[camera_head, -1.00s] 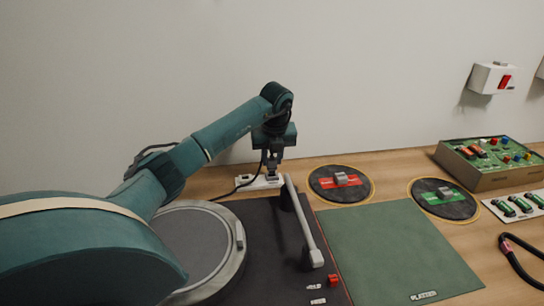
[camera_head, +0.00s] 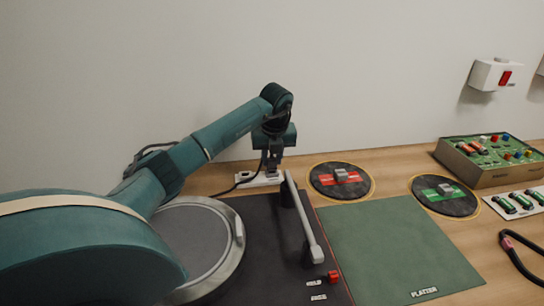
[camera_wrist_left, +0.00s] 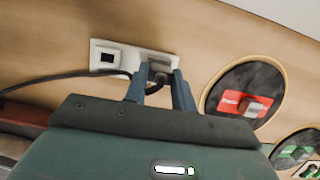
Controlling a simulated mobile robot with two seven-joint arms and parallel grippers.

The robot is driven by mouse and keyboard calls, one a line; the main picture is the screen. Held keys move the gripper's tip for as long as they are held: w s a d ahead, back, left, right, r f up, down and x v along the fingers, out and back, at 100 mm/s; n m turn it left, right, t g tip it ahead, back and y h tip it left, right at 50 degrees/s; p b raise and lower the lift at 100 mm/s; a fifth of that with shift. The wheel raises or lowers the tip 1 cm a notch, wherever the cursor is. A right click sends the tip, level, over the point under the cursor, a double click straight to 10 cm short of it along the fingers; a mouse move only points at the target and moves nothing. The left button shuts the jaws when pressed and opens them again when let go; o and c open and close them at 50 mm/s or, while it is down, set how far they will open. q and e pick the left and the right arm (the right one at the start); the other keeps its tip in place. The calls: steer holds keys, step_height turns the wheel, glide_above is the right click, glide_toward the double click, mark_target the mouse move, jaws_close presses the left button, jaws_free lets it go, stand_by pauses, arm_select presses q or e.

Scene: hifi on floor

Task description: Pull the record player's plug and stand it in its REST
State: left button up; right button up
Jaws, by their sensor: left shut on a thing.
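The black plug (camera_wrist_left: 158,77) is between the fingertips of my left gripper (camera_wrist_left: 160,78), which is shut on it. A black cable (camera_wrist_left: 60,79) runs left from the plug. The plug is at the right part of a white plate (camera_wrist_left: 128,52); the fingers hide whether it is seated. The plate's left part has a raised block with a dark square opening (camera_wrist_left: 107,58). In the head view my left gripper (camera_head: 271,176) points down at the same white plate (camera_head: 247,184), behind the record player (camera_head: 257,235). My right gripper is not in view.
A silver bar (camera_head: 308,225) rises along the record player near my left gripper. Two round dark pads, red-marked (camera_head: 325,191) and green-marked (camera_head: 455,207), lie right of the plate. A green mat (camera_head: 395,250) lies in front. The wall stands close behind.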

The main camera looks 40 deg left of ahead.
arm_select(q)
steer(key=shift+f, duration=0.2)
stand_by(0.6)
steer(key=o, duration=1)
steer(key=p+v, duration=0.2)
steer(key=v, duration=0.4)
steer(key=p+v, duration=0.1)
steer(key=v, duration=0.5)
steer(key=w+a+p+v, duration=0.1)
steer(key=p+v, duration=0.1)
steer(key=v, duration=0.4)
steer(key=shift+a+r+p, duration=0.1)
steer(key=shift+r+p, duration=0.1)
steer(key=shift+p, duration=0.1)
